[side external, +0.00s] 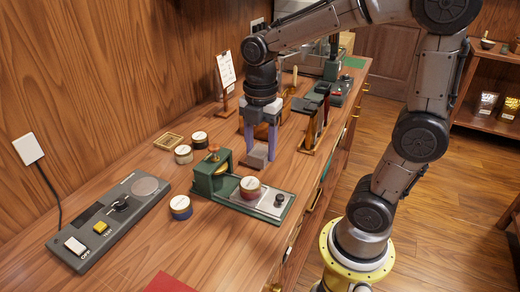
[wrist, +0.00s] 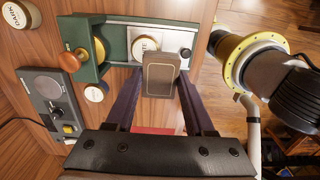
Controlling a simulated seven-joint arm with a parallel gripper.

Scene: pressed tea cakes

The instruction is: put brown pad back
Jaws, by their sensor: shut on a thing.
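The brown pad (wrist: 161,76) is a small block with a lighter border line on its face, held between my two fingers in the wrist view. In the side external view the pad (side external: 256,158) shows as a greyish-brown piece at the fingertips. My gripper (side external: 259,152) is shut on it and points down, just behind the green press (side external: 212,181). I cannot tell whether the pad touches the table. A wooden rack (side external: 311,146) with upright dark pieces stands to the right of my gripper.
Several labelled round tins (side external: 180,206) stand around the press, one on its plate. A grey control box (side external: 108,222) lies at front left. A small wooden frame (side external: 168,141) lies near the wall. A clipboard stand (side external: 226,70) is behind. Bare tabletop (side external: 215,240) lies in front.

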